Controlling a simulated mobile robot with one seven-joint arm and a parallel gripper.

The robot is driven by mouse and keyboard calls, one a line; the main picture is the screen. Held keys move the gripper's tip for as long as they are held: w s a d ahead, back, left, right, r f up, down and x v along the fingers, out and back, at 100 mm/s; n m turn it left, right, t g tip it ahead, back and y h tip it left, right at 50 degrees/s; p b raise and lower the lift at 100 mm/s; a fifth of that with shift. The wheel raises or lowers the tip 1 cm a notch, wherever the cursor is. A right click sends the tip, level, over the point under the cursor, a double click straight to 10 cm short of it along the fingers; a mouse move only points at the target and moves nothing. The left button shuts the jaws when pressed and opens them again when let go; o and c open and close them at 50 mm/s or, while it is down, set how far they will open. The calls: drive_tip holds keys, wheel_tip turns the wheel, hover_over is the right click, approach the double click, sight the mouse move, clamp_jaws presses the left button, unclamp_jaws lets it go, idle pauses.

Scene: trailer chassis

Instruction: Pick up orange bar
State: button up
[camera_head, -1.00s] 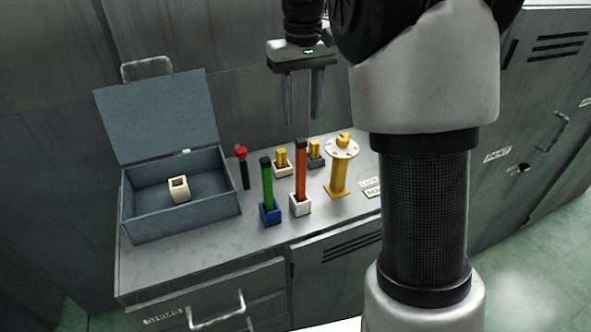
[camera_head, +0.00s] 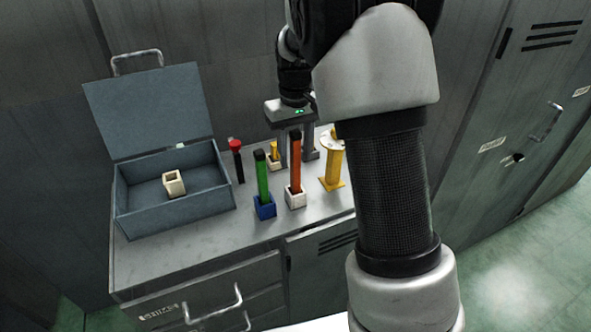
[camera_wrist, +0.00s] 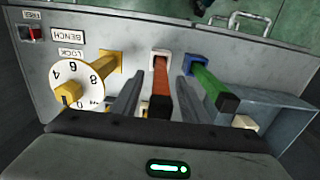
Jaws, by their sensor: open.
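The orange bar (camera_head: 295,165) has a black top and stands upright in a white square holder (camera_head: 296,198) on the bench. In the wrist view the orange bar (camera_wrist: 161,85) shows between the two fingers. My gripper (camera_head: 298,150) is open and points down behind the bar's upper part in the head view. In the wrist view my gripper (camera_wrist: 152,92) has one finger on each side of the bar, with a visible gap, and holds nothing. Whether the fingertips are level with the bar is hard to tell.
A green bar (camera_head: 262,178) stands in a blue holder (camera_head: 264,207) just left. A yellow post with a dial (camera_head: 332,168) stands to the right. Behind are a short yellow piece (camera_head: 274,152) and a red-topped black stick (camera_head: 237,160). An open grey box (camera_head: 205,202) stands left.

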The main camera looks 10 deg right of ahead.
drive_tip(key=shift+f, duration=0.25)
clamp_jaws()
